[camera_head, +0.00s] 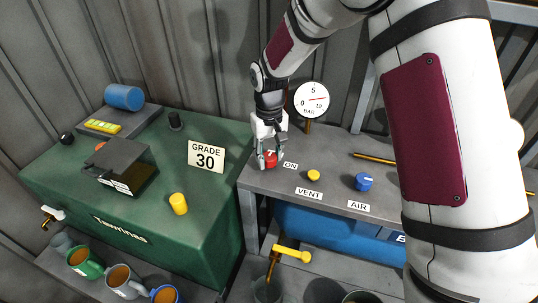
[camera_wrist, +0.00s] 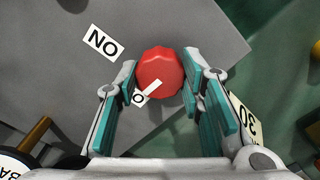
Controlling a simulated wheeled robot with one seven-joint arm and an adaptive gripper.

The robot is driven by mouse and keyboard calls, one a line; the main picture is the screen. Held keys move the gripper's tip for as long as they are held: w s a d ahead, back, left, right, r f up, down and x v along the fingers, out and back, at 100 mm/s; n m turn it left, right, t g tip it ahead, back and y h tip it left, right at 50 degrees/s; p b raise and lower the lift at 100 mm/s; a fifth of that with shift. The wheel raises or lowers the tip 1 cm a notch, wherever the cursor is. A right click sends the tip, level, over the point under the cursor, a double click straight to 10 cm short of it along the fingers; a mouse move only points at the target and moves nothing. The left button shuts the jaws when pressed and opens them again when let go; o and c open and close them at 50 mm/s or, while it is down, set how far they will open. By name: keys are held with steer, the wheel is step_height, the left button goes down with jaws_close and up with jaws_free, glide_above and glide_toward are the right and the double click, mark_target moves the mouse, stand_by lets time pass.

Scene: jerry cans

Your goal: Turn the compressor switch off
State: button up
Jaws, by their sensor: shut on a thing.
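The compressor switch is a red knob (camera_head: 271,159) on the grey bench, next to a white "ON" label (camera_head: 291,166). In the wrist view the red knob (camera_wrist: 159,70) sits between the two teal finger pads, with the "ON" label (camera_wrist: 103,44) at upper left. My gripper (camera_head: 268,155) points down over the knob and is shut on it; its fingertips also show in the wrist view (camera_wrist: 160,80).
A yellow knob (camera_head: 313,175) marked VENT and a blue knob (camera_head: 363,182) marked AIR stand to the right. A dial gauge (camera_head: 312,100) stands behind. The green machine (camera_head: 215,210), with a GRADE 30 sign (camera_head: 206,157), is at left. Mugs (camera_head: 122,281) stand below it.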

mark_target(269, 156)
steer(key=shift+n, duration=0.5)
steer(key=o, duration=1.2)
steer(key=shift+c, duration=0.2)
steer(key=shift+r, duration=0.1)
step_height(269, 156, up, 12)
